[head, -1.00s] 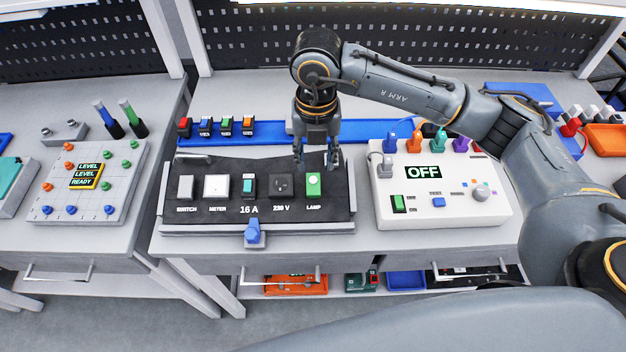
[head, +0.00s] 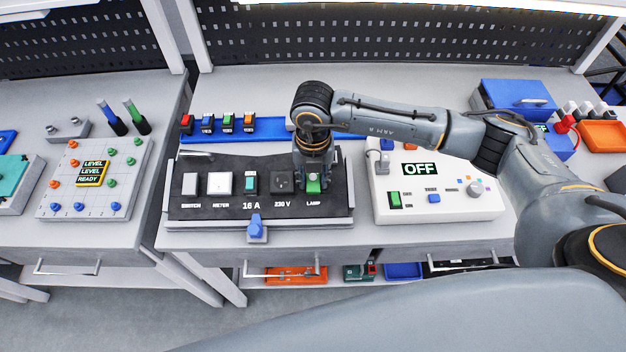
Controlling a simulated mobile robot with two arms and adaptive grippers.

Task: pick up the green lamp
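The green lamp (head: 313,186) is in the slot above the word LAMP, at the right end of the dark panel (head: 240,213). My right gripper (head: 314,180) points down over the lamp, and its fingers come down around it. The gripper hides the upper part of the lamp. I cannot tell whether the fingers touch the lamp or have closed on it. My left gripper is not in view.
Left of the lamp in the panel are a 230 V socket (head: 281,181), a 16 A breaker (head: 250,182), a meter (head: 219,183) and a switch (head: 189,184). A white box reading OFF (head: 460,213) stands to the right. A blue rail (head: 270,128) lies behind.

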